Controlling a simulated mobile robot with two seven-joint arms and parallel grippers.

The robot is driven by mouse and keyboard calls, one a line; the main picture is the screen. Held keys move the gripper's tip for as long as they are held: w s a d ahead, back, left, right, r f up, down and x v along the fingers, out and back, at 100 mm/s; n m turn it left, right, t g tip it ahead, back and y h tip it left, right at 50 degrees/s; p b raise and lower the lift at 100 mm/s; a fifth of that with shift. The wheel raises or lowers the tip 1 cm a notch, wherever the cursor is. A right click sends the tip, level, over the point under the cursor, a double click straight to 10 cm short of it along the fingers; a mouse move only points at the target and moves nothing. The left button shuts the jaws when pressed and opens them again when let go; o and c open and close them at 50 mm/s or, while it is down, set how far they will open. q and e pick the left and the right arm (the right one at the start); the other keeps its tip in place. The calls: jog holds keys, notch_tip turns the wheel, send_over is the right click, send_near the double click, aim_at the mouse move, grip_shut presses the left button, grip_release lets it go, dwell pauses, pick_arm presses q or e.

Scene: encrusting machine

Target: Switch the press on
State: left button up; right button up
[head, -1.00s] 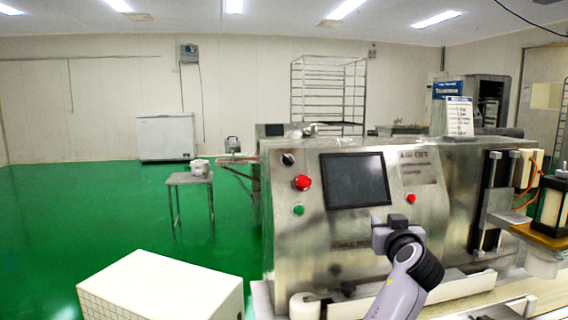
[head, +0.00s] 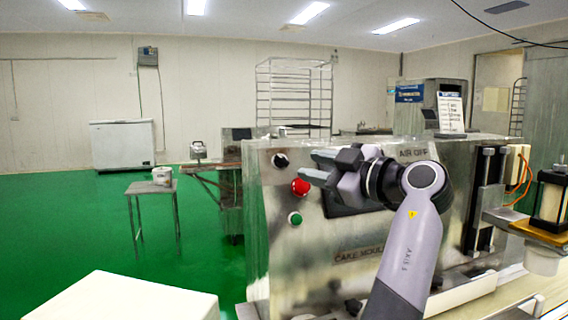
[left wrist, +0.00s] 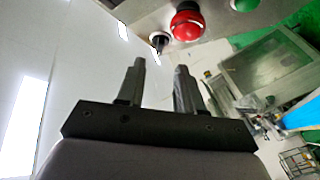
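The press (head: 400,235) is a steel machine with a slanted front panel. At its left end the panel carries a black rotary knob (head: 280,160), a red mushroom button (head: 300,187) and a green button (head: 295,219). My left gripper (head: 312,164) is in front of the panel, fingers pointing left, close to the knob and red button. In the left wrist view, the fingers (left wrist: 160,68) are apart with nothing between them. The knob (left wrist: 159,41) and red button (left wrist: 187,24) lie just beyond the tips. My gripper and arm cover most of the dark screen. My right gripper is not in view.
A pale box-like block (head: 130,300) stands at the lower left. A small table (head: 150,188) with a white pot stands on the green floor behind. A wire rack (head: 293,95) is at the back.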

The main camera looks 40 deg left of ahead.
aim_at(285, 160)
pick_arm(q)
jog(key=a, duration=0.3)
jog(key=a+p, duration=0.1)
jog(key=a, duration=0.2)
jog(key=shift+w+a, duration=0.2)
jog(key=shift+a, duration=0.2)
grip_shut()
